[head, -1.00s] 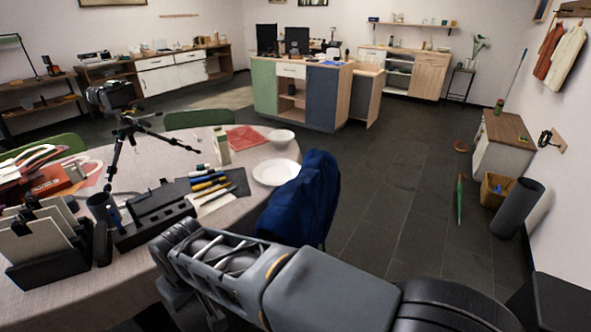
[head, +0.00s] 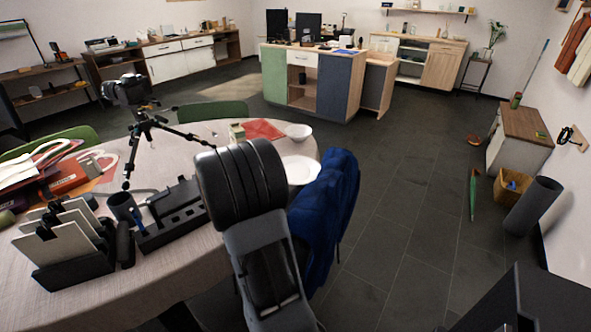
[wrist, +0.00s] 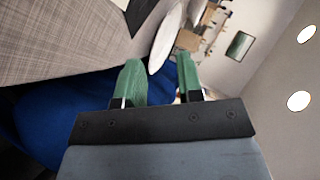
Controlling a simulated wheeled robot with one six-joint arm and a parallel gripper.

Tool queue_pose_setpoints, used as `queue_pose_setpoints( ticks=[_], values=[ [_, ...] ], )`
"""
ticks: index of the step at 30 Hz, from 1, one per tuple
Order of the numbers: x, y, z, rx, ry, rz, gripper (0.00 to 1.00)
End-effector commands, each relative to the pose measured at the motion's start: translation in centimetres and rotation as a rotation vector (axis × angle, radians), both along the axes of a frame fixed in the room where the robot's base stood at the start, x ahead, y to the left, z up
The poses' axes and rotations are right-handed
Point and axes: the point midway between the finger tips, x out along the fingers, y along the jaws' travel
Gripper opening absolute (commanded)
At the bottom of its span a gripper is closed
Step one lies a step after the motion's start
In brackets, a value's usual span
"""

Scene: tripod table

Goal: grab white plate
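The white plate (head: 302,170) lies on the table (head: 170,255) near its right edge, in front of a white bowl (head: 298,131). My arm covers part of its left side in the head view. In the wrist view the plate (wrist: 166,38) shows as a tilted white ellipse beyond and between the fingers. My gripper (wrist: 161,78) has two green fingers, spread apart with nothing between them. It is short of the plate, with blue cloth below it in the picture. In the head view my arm hides the gripper.
A blue garment (head: 328,205) hangs over a chair at the table's right edge, close to the plate. A black tripod (head: 142,130), a red cloth (head: 264,129) and a black organizer (head: 172,212) stand or lie on the table.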

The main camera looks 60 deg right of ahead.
Motion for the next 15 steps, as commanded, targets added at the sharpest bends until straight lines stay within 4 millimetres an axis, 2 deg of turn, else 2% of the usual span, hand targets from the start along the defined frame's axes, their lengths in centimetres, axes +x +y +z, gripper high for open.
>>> queue_pose_setpoints(
  ticks=[1,3,6,10,15],
  values=[
    [-1.6,-1.8,-0.6,-0.018,-0.019,-0.113,0.34],
    [-3.6,-3.6,-1.1,-0.051,-0.046,-0.243,0.34],
    [-5.7,-5.1,-1.5,-0.092,-0.069,-0.372,0.34],
    [-7.2,-6.9,-2.2,-0.121,-0.080,-0.455,0.34],
    [-7.5,-10.0,-3.2,-0.128,-0.084,-0.473,0.34]
  ],
)
